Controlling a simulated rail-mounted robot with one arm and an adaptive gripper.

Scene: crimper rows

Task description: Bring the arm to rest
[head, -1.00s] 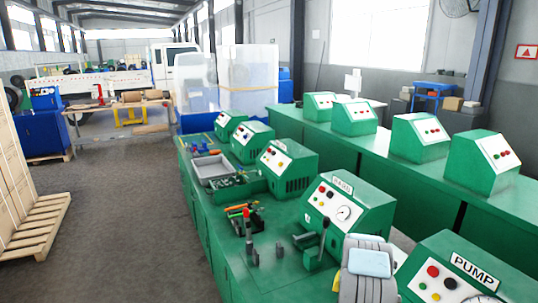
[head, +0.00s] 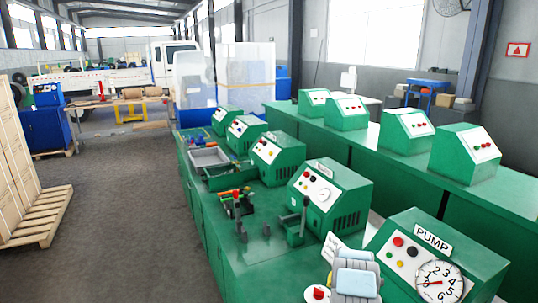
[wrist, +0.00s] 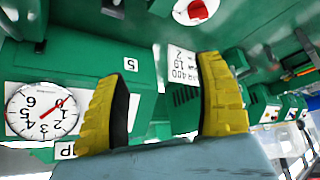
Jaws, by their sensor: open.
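My gripper (wrist: 165,75) shows in the wrist view with its two yellow ridged fingers spread apart. Nothing is between them. Beyond the fingers are the green bench and machine surfaces, seen upside down. In the head view, a grey and pale blue part of my arm (head: 355,275) is at the bottom, beside the green PUMP box (head: 455,255). The fingers cannot be made out in that view.
The PUMP box's round gauge (head: 440,282) also shows in the wrist view (wrist: 42,112). A red button (head: 318,292) on a white disc is left of my arm. Lever stands (head: 298,222) rise from the bench. A pallet (head: 38,215) stands left; the aisle floor (head: 120,220) is clear.

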